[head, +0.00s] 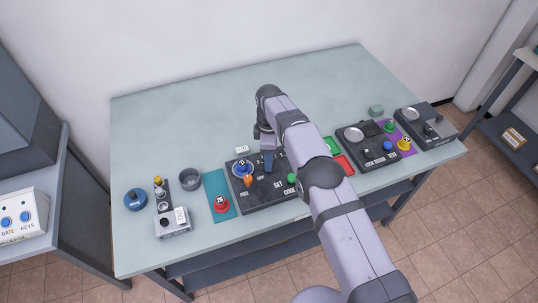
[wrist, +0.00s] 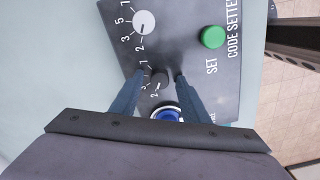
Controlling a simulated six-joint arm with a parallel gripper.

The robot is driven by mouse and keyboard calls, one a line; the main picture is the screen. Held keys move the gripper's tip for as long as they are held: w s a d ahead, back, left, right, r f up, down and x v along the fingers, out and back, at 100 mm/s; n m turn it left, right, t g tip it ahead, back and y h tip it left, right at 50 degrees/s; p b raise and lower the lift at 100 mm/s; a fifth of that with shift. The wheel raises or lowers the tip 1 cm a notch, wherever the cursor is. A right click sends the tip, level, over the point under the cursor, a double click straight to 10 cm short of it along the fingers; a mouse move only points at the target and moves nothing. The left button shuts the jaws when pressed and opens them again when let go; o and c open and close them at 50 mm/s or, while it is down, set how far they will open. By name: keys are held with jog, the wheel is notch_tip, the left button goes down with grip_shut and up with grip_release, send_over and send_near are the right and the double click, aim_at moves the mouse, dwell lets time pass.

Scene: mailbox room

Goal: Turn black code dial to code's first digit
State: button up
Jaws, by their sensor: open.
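The dark code setter panel (head: 262,200) lies on the table under my arm. In the wrist view its black dial (wrist: 158,80) sits between the two fingers of my gripper (wrist: 159,74), with small white numbers beside it. The fingers are open, one on each side of the dial; I cannot tell whether they touch it. A white dial (wrist: 144,22) with larger numbers is further up the same panel. A green SET button (wrist: 212,37) is to the right. In the head view my gripper (head: 268,168) points down over the panel and hides the black dial.
A blue round part (wrist: 167,113) shows just below the black dial. The back of the table is clear.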

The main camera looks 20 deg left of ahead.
jog(key=c, duration=1.1)
jog(key=shift+o, duration=0.2)
jog(key=shift+m+b, duration=0.4)
jog(key=shift+f+m+b, duration=0.1)
jog(key=shift+m+b, duration=0.5)
jog(key=shift+m, duration=0.3)
jog(key=m, duration=0.4)
jog(key=shift+m+b, duration=0.3)
jog(key=shift+b, duration=0.1)
jog(key=m, duration=0.4)
jog(key=shift+m, duration=2.2)
